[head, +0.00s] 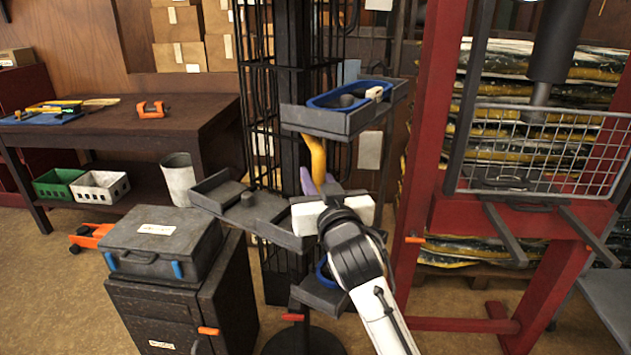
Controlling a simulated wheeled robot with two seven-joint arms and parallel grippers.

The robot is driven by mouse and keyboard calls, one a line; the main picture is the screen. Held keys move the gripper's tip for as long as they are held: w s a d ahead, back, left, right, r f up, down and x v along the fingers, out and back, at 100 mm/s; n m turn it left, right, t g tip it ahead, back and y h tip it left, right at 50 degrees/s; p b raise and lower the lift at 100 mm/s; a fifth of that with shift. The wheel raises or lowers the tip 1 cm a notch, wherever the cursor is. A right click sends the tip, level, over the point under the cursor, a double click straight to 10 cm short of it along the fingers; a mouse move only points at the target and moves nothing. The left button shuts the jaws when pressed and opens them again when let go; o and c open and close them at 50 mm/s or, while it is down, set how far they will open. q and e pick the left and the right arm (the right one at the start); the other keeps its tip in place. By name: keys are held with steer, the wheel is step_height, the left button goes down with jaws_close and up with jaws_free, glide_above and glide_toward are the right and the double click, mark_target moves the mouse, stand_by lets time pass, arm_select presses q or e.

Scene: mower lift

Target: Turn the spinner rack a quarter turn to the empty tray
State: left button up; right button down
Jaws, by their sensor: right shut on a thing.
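The spinner rack (291,60) is a tall black column with wire sides, standing on a round base. Its upper tray (345,122) holds a blue-rimmed item (350,94). A grey tray (262,222) on the left looks mostly bare, with a small dark block or post in it. A lower tray (318,296) has something blue, partly hidden by my right arm. A curved yellow handle (317,155) hangs below the upper tray. My right gripper (318,182) is shut on the yellow handle, its purple fingertips on either side. My left gripper is not in view.
A dark cabinet (160,308) with a grey case (163,245) stands close to the rack's left. A red press frame (428,150) with a wire guard (545,150) stands close on its right. A workbench (190,120) is behind left.

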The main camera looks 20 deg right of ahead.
steer(key=shift+d+f, duration=0.2)
steer(key=shift+f, duration=0.05)
stand_by(1.1)
steer(key=c, duration=1.6)
jaws_free()
steer(key=shift+r, duration=0.2)
steer(key=shift+s+a+b, duration=0.15)
steer(key=shift+s+a, duration=0.1)
steer(key=shift+s, duration=1)
steer(key=shift+s+a+b, duration=0.1)
steer(key=shift+s+a, duration=0.1)
steer(key=shift+s, duration=1.05)
steer(key=shift+s+a+b, duration=0.15)
steer(key=shift+s+a, duration=0.1)
steer(key=shift+s, duration=1)
steer(key=shift+c, duration=0.3)
